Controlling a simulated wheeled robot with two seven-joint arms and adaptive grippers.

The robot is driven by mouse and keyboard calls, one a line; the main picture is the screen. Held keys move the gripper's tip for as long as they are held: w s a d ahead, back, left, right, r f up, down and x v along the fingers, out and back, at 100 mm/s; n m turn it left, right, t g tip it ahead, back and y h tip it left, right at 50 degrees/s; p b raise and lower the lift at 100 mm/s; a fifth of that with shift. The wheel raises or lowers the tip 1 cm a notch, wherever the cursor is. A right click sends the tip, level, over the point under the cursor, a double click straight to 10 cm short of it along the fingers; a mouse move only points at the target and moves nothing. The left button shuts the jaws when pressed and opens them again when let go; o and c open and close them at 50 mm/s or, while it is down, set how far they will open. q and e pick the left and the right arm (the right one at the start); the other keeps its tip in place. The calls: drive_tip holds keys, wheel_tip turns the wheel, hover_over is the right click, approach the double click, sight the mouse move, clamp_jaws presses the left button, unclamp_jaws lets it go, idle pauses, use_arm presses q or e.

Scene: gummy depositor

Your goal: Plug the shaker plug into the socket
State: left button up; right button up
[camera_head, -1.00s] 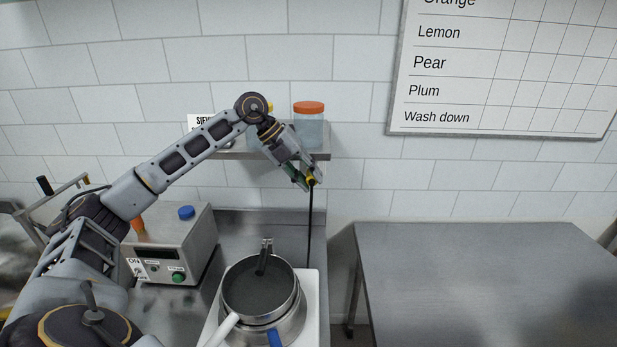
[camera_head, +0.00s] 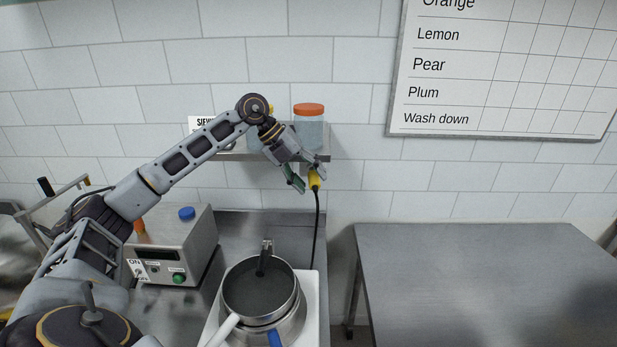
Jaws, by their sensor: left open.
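The yellow shaker plug (camera_head: 314,180) is up against the wall just below the shelf, with its black cord (camera_head: 317,230) hanging down behind the pot. My left gripper (camera_head: 308,178) is open at the plug, with its fingers spread and one finger to the left of the plug. The socket is not visible; the gripper and plug may cover it. I cannot tell from this view how far the plug sits in it. My right gripper is not in view.
A steel shelf (camera_head: 285,156) with an orange-lidded jar (camera_head: 309,125) is just above the gripper. Below are a pan (camera_head: 262,292) on a white base and a control box (camera_head: 172,245) with a green button. A bare steel table (camera_head: 490,270) is at right.

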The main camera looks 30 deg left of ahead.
sight(295, 160)
use_arm(q)
drive_tip(key=shift+a+r, duration=0.15)
drive_tip(key=shift+r, duration=0.05)
drive_tip(key=shift+s+a+r, duration=0.1)
drive_tip(key=shift+a+r, duration=0.1)
drive_tip(key=shift+r, duration=0.2)
drive_tip(key=v, duration=0.4)
drive_tip(key=shift+a+r, duration=0.1)
drive_tip(key=shift+a, duration=0.1)
drive_tip(key=shift+v, duration=1.1)
drive_tip(key=shift+s, duration=0.15)
drive_tip(key=shift+c, duration=0.4)
